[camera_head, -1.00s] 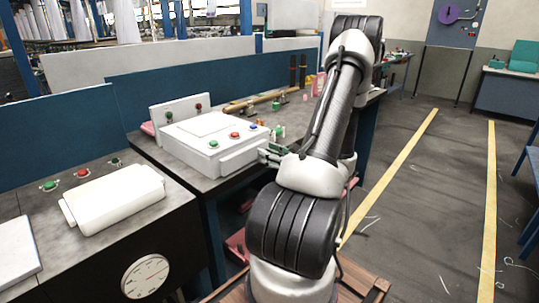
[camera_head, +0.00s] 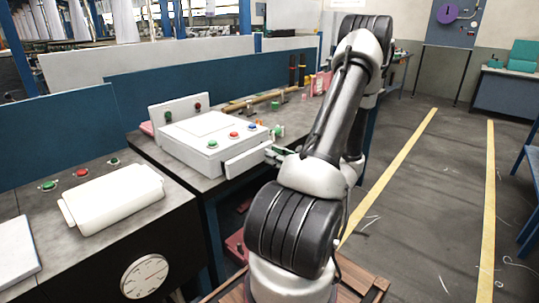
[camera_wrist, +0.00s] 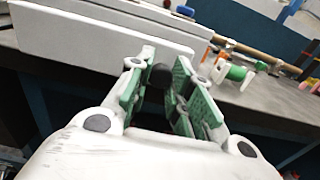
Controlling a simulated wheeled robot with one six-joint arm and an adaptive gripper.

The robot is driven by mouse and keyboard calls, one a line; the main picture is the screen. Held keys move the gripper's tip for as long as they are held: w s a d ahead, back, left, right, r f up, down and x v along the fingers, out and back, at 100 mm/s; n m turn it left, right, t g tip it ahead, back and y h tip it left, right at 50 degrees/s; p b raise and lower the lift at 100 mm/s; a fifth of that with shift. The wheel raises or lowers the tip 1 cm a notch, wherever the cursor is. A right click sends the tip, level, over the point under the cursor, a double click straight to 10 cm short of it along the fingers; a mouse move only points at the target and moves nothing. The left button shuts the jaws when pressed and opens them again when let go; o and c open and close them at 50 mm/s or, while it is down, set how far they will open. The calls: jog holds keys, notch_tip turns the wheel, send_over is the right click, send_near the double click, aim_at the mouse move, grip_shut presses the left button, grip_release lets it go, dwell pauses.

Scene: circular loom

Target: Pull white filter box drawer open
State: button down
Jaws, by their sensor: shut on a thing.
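The white filter box (camera_head: 190,139) stands on the grey bench, with red, blue and green buttons on its sloped top. Its drawer front (camera_head: 248,159) stands out from the box toward the bench's front edge, so the drawer is partly open. In the wrist view the white drawer front (camera_wrist: 100,48) lies just ahead of my fingers. My gripper (camera_head: 272,152) is at the drawer's outer face. In the wrist view its green-padded fingers (camera_wrist: 164,84) are shut on the dark round drawer knob (camera_wrist: 161,74). The drawer's inside is hidden.
A green spool (camera_wrist: 236,73) and a brown rod (camera_wrist: 255,53) lie beyond the box.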

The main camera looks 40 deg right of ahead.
jog(key=s+d, duration=0.1)
jog(key=s, duration=1.1)
jog(key=shift+s, duration=0.2)
jog(key=c, duration=1.3)
grip_release()
jog(key=shift+o, duration=0.2)
jog(key=s+d, duration=0.1)
jog(key=s, duration=1.1)
